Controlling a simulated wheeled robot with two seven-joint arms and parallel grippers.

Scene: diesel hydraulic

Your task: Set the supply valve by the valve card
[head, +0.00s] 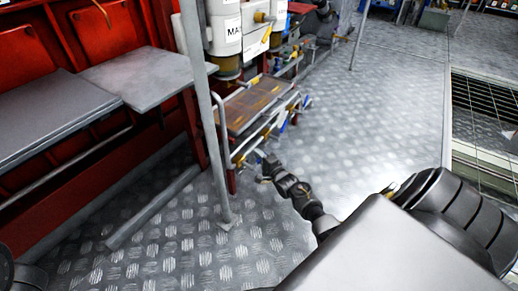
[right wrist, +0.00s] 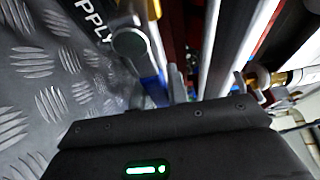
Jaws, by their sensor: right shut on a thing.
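My right gripper (head: 262,163) is low beside the pipe and valve rack, at its near end. In the right wrist view, a valve with a round grey hub (right wrist: 130,42) and a blue lever (right wrist: 155,88) is just in front of my gripper. A label reading "PPLY" (right wrist: 97,20), cut off at its start, is next to the hub. The gripper fingers (right wrist: 176,84) are shut at the blue lever; its end is partly hidden by my gripper. No valve card can be made out. My left gripper is not in view.
A grey upright pole (head: 207,120) stands left of my right gripper. A brown-topped rack (head: 255,103) and white canisters (head: 224,30) are behind it. Red seats with a grey bench (head: 50,112) line the left. The tread-plate floor (head: 370,110) is clear to the right.

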